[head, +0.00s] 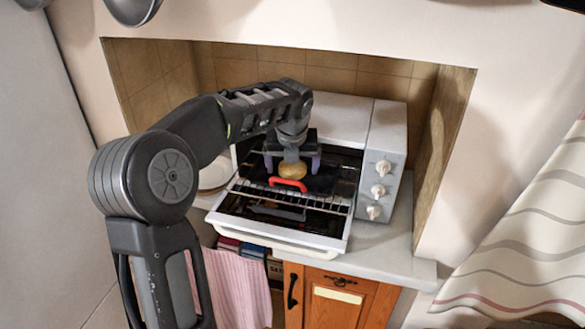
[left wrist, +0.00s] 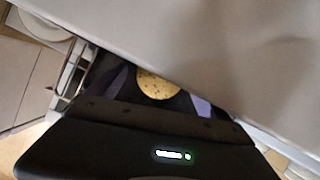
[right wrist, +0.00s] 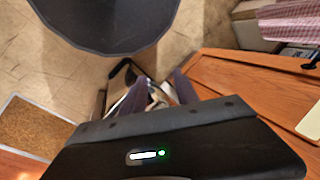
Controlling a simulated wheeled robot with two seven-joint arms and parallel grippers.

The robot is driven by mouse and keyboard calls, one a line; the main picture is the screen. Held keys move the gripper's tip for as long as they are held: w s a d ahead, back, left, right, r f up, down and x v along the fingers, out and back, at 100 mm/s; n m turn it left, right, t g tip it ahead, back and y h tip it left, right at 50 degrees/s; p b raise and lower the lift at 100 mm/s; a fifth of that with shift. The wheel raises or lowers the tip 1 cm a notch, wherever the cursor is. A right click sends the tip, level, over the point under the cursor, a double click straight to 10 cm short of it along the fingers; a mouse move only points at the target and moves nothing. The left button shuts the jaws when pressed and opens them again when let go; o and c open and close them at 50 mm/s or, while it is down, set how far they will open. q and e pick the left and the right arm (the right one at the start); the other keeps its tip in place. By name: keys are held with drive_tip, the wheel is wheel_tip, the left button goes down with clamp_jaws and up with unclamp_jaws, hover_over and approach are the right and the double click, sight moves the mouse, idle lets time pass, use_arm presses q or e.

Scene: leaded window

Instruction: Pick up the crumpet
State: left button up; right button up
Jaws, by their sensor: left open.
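The crumpet (head: 292,171) is a round, golden-tan disc on a dark tray (head: 325,184) in the open white toaster oven (head: 340,122). It also shows, speckled and pale yellow, in the left wrist view (left wrist: 157,84), where the oven's top hides part of the surroundings. My left gripper (head: 292,163) is open inside the oven mouth, pointing down, with one purple finger on each side of the crumpet. Whether the fingers touch it I cannot tell. My right gripper (right wrist: 153,92) is open and low beside the wooden cabinet, with no crumpet near it; it is outside the head view.
A red handle (head: 288,184) stands at the tray's front. The wire rack (head: 290,199) and lowered oven door (head: 275,234) lie before it. A white plate (head: 214,176) sits left of the oven. Alcove walls and the oven's top closely surround my left arm.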

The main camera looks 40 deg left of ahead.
idle(0.4)
use_arm(q)
drive_tip(key=c, duration=1.4)
drive_tip(key=shift+s+r, duration=0.1)
drive_tip(key=shift+r, duration=0.05)
drive_tip(key=shift+s+a+r, duration=0.3)
drive_tip(key=shift+s+r, duration=0.05)
drive_tip(key=shift+r, duration=0.05)
drive_tip(key=s+a+r+b, duration=0.1)
drive_tip(key=s+a+r, duration=0.1)
drive_tip(key=s, duration=0.1)
drive_tip(key=s+a+r+b, duration=0.1)
drive_tip(key=s+a+r, duration=0.1)
drive_tip(key=s, duration=0.2)
drive_tip(key=s+a+r, duration=0.2)
drive_tip(key=s+r, duration=0.1)
drive_tip(key=s, duration=0.1)
drive_tip(key=shift+s+a+b, duration=0.15)
drive_tip(key=shift+a+b, duration=0.1)
drive_tip(key=shift+b, duration=0.15)
